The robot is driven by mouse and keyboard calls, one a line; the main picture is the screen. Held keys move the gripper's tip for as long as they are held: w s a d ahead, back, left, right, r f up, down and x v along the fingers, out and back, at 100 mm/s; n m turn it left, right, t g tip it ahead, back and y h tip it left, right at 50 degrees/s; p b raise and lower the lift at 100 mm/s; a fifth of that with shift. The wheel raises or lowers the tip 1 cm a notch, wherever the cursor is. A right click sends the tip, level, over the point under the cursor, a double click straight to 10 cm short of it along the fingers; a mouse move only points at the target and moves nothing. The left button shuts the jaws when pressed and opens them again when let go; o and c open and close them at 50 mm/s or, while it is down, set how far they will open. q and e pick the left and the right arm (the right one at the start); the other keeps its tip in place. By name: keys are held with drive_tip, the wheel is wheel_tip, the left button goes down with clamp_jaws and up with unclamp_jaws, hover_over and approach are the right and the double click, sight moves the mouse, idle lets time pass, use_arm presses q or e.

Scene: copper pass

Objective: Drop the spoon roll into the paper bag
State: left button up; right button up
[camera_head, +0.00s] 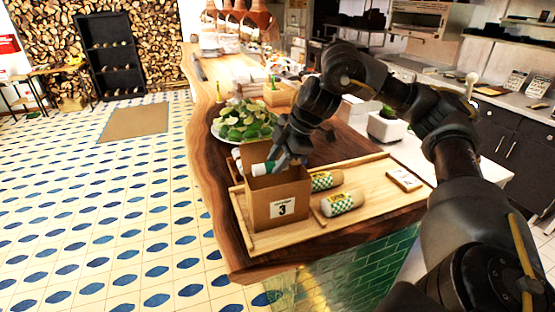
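The brown paper bag (262,205) stands upright and open-topped at the near left of the wooden tray, with a white label marked 3. My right gripper (278,163) reaches down over the bag's mouth from the right. It appears shut on a white and green roll (259,169), which I take as the spoon roll. The roll lies roughly level at the bag's opening. The bag's inside and part of the roll are hidden. My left gripper is not in view.
The counter's left edge is close to the bag.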

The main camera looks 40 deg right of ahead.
drive_tip(key=o, duration=0.4)
drive_tip(key=p+v, duration=0.4)
drive_tip(key=v, duration=0.6)
drive_tip(key=shift+s+d+r, duration=0.1)
drive_tip(key=shift+s+r, duration=0.1)
drive_tip(key=shift+r, duration=0.15)
